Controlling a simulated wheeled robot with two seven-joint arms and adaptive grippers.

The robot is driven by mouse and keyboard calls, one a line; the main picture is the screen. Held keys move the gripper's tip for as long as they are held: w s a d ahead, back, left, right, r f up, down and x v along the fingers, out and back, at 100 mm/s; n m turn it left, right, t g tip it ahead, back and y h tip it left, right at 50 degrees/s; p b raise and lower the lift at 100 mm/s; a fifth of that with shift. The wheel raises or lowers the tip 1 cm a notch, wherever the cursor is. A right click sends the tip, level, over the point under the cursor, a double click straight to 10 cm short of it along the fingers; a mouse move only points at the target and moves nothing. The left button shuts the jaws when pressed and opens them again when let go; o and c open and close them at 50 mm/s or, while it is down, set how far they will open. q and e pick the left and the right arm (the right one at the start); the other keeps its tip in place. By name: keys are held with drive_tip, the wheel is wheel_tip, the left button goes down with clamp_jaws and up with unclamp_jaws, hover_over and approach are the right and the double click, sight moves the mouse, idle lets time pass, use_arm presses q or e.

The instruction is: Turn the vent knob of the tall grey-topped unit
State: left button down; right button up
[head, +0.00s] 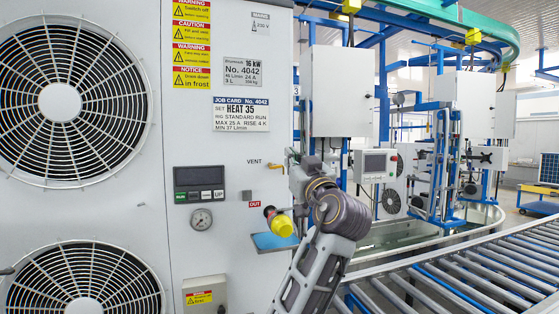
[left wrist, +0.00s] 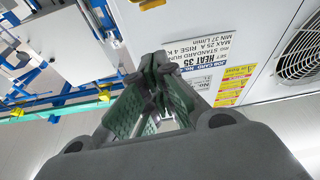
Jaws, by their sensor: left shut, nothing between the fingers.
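The knob is not discernible there. My right gripper is out of view.
Two round fan grilles (head: 72,100) are on the unit's left. A display (head: 199,184), a gauge (head: 201,219), a yellow-and-red fitting (head: 279,222) and a blue shelf (head: 268,243) sit below the knob. A roller conveyor (head: 470,270) runs at the right.

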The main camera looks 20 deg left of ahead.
use_arm(q)
wheel_tip(320, 180, up, 3)
drive_tip(key=p, duration=0.4)
hover_over(275, 167)
drive_tip(key=d, duration=0.2)
drive_tip(key=shift+s+f+p, duration=0.2)
drive_tip(key=shift+f+p, duration=0.05)
drive_tip(key=shift+f, duration=0.7)
drive_tip(key=shift+s+f+p, duration=0.2)
drive_tip(key=shift+f, duration=0.7)
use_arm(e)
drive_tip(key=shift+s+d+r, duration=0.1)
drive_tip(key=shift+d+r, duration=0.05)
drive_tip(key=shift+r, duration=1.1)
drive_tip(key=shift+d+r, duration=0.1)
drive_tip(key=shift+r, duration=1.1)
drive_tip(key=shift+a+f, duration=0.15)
